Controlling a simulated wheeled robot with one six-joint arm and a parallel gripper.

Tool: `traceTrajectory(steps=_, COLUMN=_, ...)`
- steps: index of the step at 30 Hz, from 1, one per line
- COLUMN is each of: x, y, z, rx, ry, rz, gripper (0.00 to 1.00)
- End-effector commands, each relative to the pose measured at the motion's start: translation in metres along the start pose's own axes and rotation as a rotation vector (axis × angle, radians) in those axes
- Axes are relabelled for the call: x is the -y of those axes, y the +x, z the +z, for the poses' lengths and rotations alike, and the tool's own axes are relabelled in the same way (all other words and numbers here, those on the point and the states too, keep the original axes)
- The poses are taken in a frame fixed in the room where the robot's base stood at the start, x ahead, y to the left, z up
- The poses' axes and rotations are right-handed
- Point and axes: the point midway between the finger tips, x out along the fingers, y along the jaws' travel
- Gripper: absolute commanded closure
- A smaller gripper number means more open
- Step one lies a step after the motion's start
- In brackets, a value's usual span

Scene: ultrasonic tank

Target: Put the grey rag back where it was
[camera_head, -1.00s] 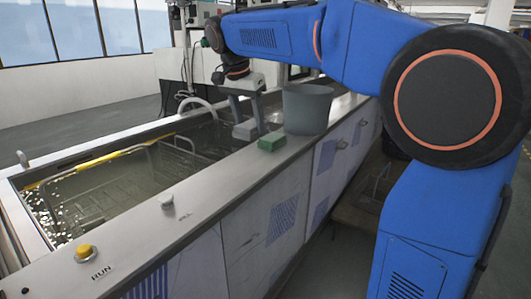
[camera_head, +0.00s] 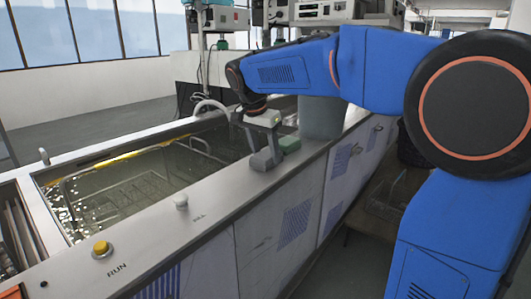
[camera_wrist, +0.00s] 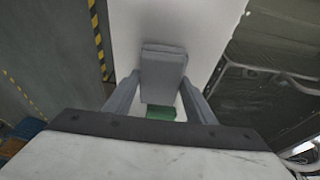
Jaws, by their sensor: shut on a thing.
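The grey rag (camera_wrist: 163,72) is a folded pad between the two fingers of my gripper (camera_wrist: 159,84) in the wrist view. In the head view my gripper (camera_head: 264,140) points down over the tank's near steel rim, shut on the rag (camera_head: 262,161). The rag is at or just above the rim top; I cannot tell whether it touches. A green block (camera_head: 290,144) lies on the rim just right of the rag, and it also shows below the rag in the wrist view (camera_wrist: 160,112).
A grey bucket (camera_head: 322,118) stands on the rim beyond the green block, partly behind my arm. The liquid-filled tank with a wire basket (camera_head: 120,190) is to the left. A knob (camera_head: 181,201) and a yellow RUN button (camera_head: 101,248) stick up from the nearer rim, with bare steel between.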

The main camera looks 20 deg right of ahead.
Motion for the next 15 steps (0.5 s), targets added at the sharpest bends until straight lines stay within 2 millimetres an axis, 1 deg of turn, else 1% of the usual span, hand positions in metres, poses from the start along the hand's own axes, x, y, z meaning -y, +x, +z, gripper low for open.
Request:
traceTrajectory(steps=4, x=0.0000, y=0.0028, z=0.0009, rx=0.000, ry=0.000, rz=0.000, gripper=0.71)
traceTrajectory(steps=5, x=0.0000, y=0.0028, z=0.0008, rx=0.000, ry=0.000, rz=0.000, gripper=0.45)
traceTrajectory(steps=6, x=0.0000, y=0.0027, z=0.0008, rx=0.000, ry=0.000, rz=0.000, gripper=0.36)
traceTrajectory(steps=7, x=0.0001, y=0.0026, z=0.0008, rx=0.000, ry=0.000, rz=0.000, gripper=0.31)
traceTrajectory(steps=15, x=0.0000, y=0.0023, z=0.0007, rx=0.000, ry=0.000, rz=0.000, gripper=0.31)
